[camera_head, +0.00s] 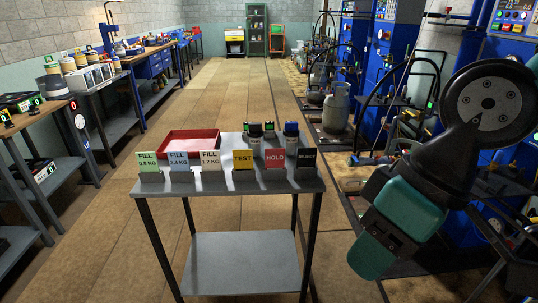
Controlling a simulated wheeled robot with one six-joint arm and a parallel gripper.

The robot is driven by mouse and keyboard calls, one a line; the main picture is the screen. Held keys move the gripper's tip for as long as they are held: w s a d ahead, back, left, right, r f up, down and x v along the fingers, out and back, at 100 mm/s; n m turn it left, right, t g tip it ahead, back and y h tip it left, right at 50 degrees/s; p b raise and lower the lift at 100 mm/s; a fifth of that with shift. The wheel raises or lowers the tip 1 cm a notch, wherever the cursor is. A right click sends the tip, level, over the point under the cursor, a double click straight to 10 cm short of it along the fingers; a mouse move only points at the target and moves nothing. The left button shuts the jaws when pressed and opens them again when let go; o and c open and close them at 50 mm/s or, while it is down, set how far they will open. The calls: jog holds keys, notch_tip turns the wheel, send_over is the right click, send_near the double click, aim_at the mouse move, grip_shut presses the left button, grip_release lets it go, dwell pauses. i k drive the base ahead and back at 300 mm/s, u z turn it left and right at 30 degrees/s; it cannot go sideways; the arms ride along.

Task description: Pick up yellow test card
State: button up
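The yellow test card (243,160), marked TEST, stands upright in a dark holder at the front of a small grey table (225,185). It is between the white FILL 1.2 KG card (210,161) and the red HOLD card (274,159). My arm hangs at the right of the view, well apart from the cards. Its low end, with teal and black parts, seems to be my gripper (384,238). No separate fingertips can be made out, and I see nothing held there.
Green and blue FILL cards (179,162) and a black card (303,159) share the row. Benches line the left; blue cabinets and a gas cylinder (337,107) stand right. The middle floor is clear.

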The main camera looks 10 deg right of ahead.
aim_at(243, 159)
jog(key=u, duration=0.2)
jog(key=i, duration=0.9)
jog(key=u, duration=0.8)
